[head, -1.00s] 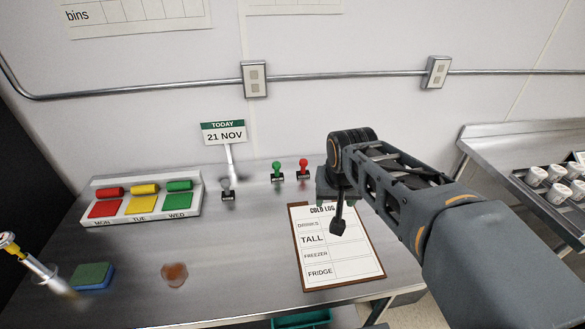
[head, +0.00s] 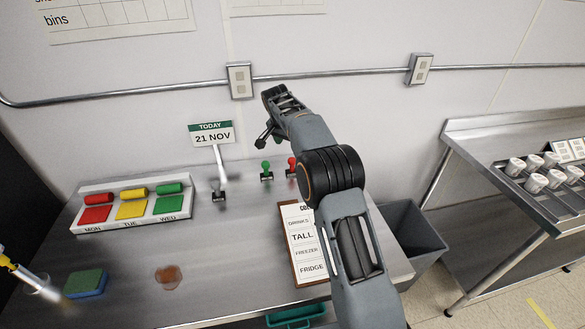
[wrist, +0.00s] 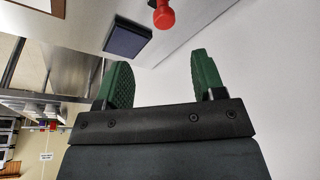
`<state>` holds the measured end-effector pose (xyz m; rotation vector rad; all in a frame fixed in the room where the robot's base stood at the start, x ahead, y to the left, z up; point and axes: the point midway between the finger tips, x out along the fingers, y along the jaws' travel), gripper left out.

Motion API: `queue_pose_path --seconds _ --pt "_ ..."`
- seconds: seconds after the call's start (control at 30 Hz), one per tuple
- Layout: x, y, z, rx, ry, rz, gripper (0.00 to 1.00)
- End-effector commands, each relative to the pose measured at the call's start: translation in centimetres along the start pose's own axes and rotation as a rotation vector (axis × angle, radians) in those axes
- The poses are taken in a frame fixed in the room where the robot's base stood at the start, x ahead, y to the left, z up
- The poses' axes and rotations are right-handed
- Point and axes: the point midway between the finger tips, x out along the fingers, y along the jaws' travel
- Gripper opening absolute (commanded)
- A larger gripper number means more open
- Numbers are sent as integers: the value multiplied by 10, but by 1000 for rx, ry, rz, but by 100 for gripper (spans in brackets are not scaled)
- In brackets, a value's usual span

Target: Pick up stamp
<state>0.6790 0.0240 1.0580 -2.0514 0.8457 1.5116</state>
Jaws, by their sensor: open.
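A stamp with a green handle (head: 265,168) and a stamp with a red handle (head: 291,166) stand upright on the steel table near the wall. A red knob, likely the red stamp's handle (wrist: 164,17), shows at the top of the wrist view, beyond the fingertips. My gripper (head: 264,135) is raised above and behind the green stamp in the head view; its exact distance is unclear. In the wrist view my gripper (wrist: 160,72) has its green-padded fingers apart, with nothing between them.
A date sign (head: 212,135) stands left of the stamps. A clipboard (head: 303,245) lies in front, partly hidden by my arm. A coloured day tray (head: 134,205), a sponge (head: 86,283) and a brown stain (head: 168,277) are at left. A dark flat block (wrist: 128,40) shows in the wrist view.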

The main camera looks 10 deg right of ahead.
Motion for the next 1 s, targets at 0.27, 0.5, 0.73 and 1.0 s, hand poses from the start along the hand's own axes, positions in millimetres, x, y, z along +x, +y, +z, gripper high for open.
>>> queue_pose_path --seconds 0.27,0.5,0.73,1.0 --pt "50 0 -1 4 -2 4 63" --pt "75 0 -1 3 -1 2 63" --pt "89 -2 -2 3 -2 4 63" --pt "123 -6 -3 3 -1 2 63"
